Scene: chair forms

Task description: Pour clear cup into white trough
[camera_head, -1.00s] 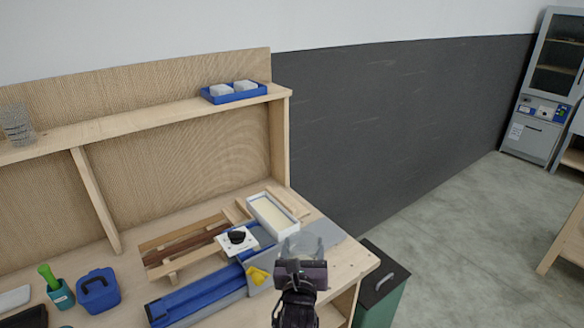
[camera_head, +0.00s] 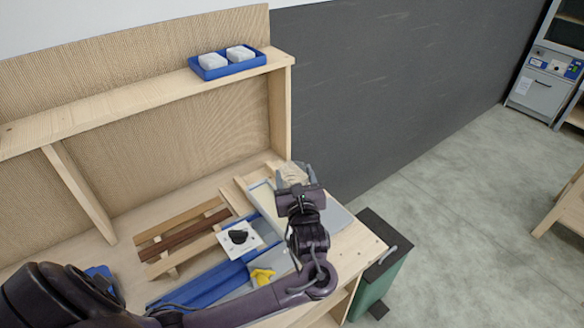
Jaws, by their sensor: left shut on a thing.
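My left gripper (camera_head: 296,180) is over the far right end of the white trough and is shut on the clear cup (camera_head: 291,170). The cup is see-through and mostly hidden by the fingers; I cannot make out how far it is tilted or what is in it. The white trough (camera_head: 262,202) is a long, narrow box on the workbench. Its left part shows, while my gripper and wrist hide its right part. My right gripper is not in view.
Left of the trough are a white plate with a black knob (camera_head: 239,237), a wooden slatted frame (camera_head: 182,237) and a blue rail (camera_head: 215,283). A yellow part (camera_head: 262,276) lies near my forearm. A shelf above bears a blue tray (camera_head: 228,68) with white blocks.

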